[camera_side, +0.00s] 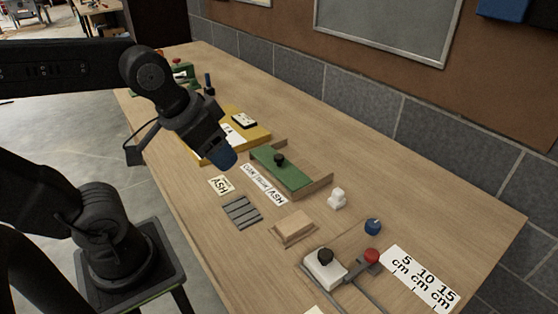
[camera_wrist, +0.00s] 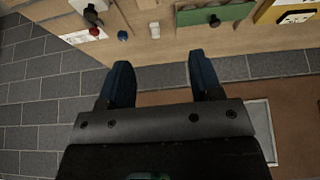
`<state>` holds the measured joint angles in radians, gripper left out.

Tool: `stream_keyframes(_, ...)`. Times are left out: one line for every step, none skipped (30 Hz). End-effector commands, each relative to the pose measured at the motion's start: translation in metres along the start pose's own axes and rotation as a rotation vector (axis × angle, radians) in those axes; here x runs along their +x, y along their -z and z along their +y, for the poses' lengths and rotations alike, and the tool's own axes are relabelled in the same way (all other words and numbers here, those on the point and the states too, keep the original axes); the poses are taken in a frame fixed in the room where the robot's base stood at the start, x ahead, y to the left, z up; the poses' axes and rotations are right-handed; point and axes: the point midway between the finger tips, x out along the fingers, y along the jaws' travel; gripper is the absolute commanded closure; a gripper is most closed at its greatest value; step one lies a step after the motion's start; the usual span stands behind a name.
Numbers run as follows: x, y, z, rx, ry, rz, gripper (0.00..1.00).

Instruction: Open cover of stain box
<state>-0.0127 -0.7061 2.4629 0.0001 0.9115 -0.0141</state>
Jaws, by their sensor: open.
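The box that looks like the stain box is a low wooden tray (camera_side: 318,186) with a green cover (camera_side: 268,166) and a black knob (camera_side: 279,159) on top. The cover lies on the tray. In the wrist view the green cover (camera_wrist: 235,12) shows at the top edge, partly cut off, with its knob (camera_wrist: 214,20). My gripper (camera_side: 228,158) is in the air to the left of the cover in the side view, with blue fingertips. In the wrist view my gripper (camera_wrist: 161,78) has its two fingers apart with nothing between them.
A label strip (camera_side: 264,185) lies in front of the box, with grey slats (camera_side: 241,212) nearby. A white object (camera_side: 337,198), a wooden block (camera_side: 294,227) and a blue knob (camera_side: 373,227) stand nearer. A yellow board (camera_side: 252,135) lies beyond. The tiled wall (camera_side: 360,100) borders the bench.

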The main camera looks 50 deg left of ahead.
Motion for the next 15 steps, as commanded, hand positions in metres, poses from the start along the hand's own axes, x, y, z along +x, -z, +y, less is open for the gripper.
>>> stream_keyframes(0.001,0.01,-0.003,-0.022,0.006,-0.021,0.41)
stream_keyframes(0.002,0.018,-0.005,-0.039,0.011,-0.035,0.41)
stream_keyframes(0.004,0.029,-0.008,-0.067,0.017,-0.055,0.41)
stream_keyframes(0.006,0.038,-0.011,-0.089,0.023,-0.073,0.41)
stream_keyframes(0.009,0.048,-0.015,-0.114,0.029,-0.093,0.41)
stream_keyframes(0.013,0.061,-0.02,-0.148,0.037,-0.117,0.41)
stream_keyframes(0.017,0.071,-0.024,-0.173,0.044,-0.135,0.41)
stream_keyframes(0.021,0.081,-0.029,-0.199,0.05,-0.153,0.41)
stream_keyframes(0.028,0.093,-0.035,-0.232,0.058,-0.178,0.41)
stream_keyframes(0.033,0.102,-0.04,-0.259,0.065,-0.196,0.41)
stream_keyframes(0.039,0.111,-0.046,-0.283,0.071,-0.213,0.41)
stream_keyframes(0.048,0.122,-0.053,-0.318,0.079,-0.239,0.41)
stream_keyframes(0.055,0.13,-0.059,-0.343,0.086,-0.256,0.41)
stream_keyframes(0.062,0.138,-0.065,-0.369,0.092,-0.274,0.41)
stream_keyframes(0.073,0.147,-0.074,-0.403,0.101,-0.299,0.41)
